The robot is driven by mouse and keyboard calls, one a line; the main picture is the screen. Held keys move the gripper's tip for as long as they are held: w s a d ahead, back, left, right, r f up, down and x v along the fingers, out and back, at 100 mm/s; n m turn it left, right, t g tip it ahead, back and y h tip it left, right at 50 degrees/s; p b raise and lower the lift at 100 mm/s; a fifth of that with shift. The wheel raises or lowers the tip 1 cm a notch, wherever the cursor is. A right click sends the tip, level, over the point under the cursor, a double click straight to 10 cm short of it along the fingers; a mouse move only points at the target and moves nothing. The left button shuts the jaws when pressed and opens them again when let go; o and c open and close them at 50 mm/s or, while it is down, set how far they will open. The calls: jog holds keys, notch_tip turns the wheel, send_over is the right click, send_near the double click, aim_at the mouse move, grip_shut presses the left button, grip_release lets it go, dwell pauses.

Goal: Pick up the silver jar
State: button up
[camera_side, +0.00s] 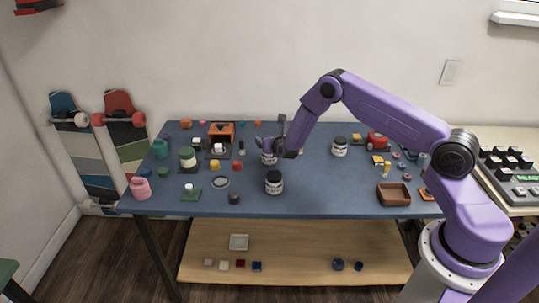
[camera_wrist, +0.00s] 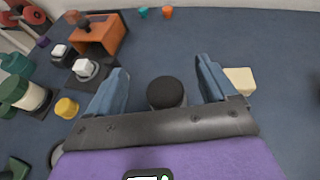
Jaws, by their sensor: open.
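My gripper (camera_side: 278,143) is open above the middle of the blue table; its two fingers (camera_wrist: 162,68) also show in the wrist view. A small jar with a black lid (camera_wrist: 166,92) appears between the open fingers in the wrist view, seen from above, with neither finger visibly touching it. In the side view this jar (camera_side: 268,159) is partly hidden by my gripper. Two similar pale jars with black lids stand upright on the table, one nearer the front (camera_side: 274,183) and one to the right (camera_side: 340,147). I cannot tell by colour which jar is the silver one.
An orange box-like holder (camera_side: 221,131) stands to the left; it also shows in the wrist view (camera_wrist: 102,33). A cream block (camera_wrist: 240,80) lies just right of the right finger. A brown tray (camera_side: 394,195) is at the right front. Many small items lie leftward.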

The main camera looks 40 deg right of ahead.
jog(key=shift+f, duration=1.2)
jog(key=f, duration=0.2)
jog(key=shift+w+d+f, duration=0.2)
jog(key=shift+w+f, duration=0.15)
jog(key=shift+f, duration=0.05)
jog(key=shift+x, duration=1.05)
jog(key=c, duration=1.2)
